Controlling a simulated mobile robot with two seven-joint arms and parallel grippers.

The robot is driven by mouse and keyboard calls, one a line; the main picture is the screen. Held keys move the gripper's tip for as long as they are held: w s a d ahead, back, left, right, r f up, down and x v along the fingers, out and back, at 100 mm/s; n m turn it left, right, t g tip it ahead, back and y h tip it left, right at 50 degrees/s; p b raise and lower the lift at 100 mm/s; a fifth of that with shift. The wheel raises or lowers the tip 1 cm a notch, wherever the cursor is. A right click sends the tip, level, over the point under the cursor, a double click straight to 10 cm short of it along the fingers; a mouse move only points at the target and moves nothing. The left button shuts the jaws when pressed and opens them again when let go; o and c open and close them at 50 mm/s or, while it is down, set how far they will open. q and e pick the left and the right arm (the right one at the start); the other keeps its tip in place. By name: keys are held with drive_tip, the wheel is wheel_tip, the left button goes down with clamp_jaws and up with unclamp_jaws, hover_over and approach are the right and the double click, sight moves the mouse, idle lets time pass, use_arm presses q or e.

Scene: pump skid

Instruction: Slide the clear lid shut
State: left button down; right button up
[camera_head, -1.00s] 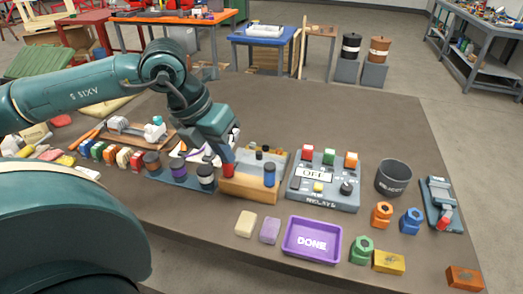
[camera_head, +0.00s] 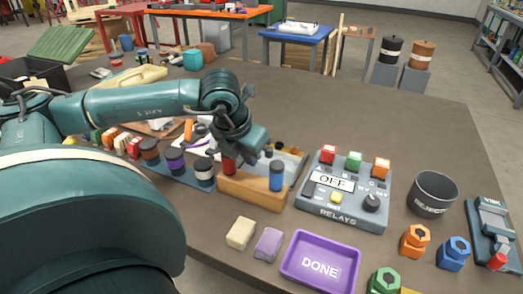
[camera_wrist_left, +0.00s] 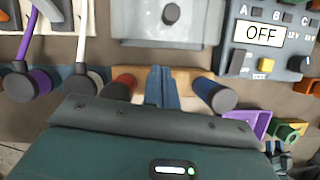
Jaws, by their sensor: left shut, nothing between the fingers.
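The clear lid (camera_wrist_left: 140,25) shows at the top of the left wrist view as a see-through panel with a dark round knob (camera_wrist_left: 171,14). In the head view my arm and gripper hide much of it, behind a wooden block (camera_head: 250,192). The block carries a red-topped cylinder (camera_head: 229,164) and a blue one (camera_head: 276,176). My left gripper (camera_head: 257,143) is over the back of the block. In the wrist view its fingertips (camera_wrist_left: 161,72) are together, empty, between the two cylinders and apart from the knob. My right gripper is not in view.
A grey relay box (camera_head: 345,190) reading OFF stands right of the block. A rack of dark-capped cylinders (camera_head: 175,165) stands left. A purple DONE tray (camera_head: 320,262), two small blocks and a grey cup (camera_head: 432,193) are nearer the front and right.

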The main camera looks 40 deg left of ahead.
sight(265, 160)
use_arm(q)
drive_tip(key=shift+x, duration=1.05)
drive_tip(key=w, duration=0.1)
drive_tip(key=w+p, duration=0.1)
drive_tip(key=w, duration=0.1)
drive_tip(key=shift+a+r, duration=0.2)
drive_tip(key=shift+r, duration=0.05)
drive_tip(key=shift+w+a+f, duration=0.1)
drive_tip(key=shift+w, duration=0.35)
drive_tip(key=w, duration=0.2)
drive_tip(key=w+a, duration=0.1)
drive_tip(key=w, duration=0.1)
drive_tip(key=w+a, duration=0.1)
drive_tip(key=w, duration=0.2)
drive_tip(key=shift+w+a, duration=0.15)
drive_tip(key=shift+a, duration=0.05)
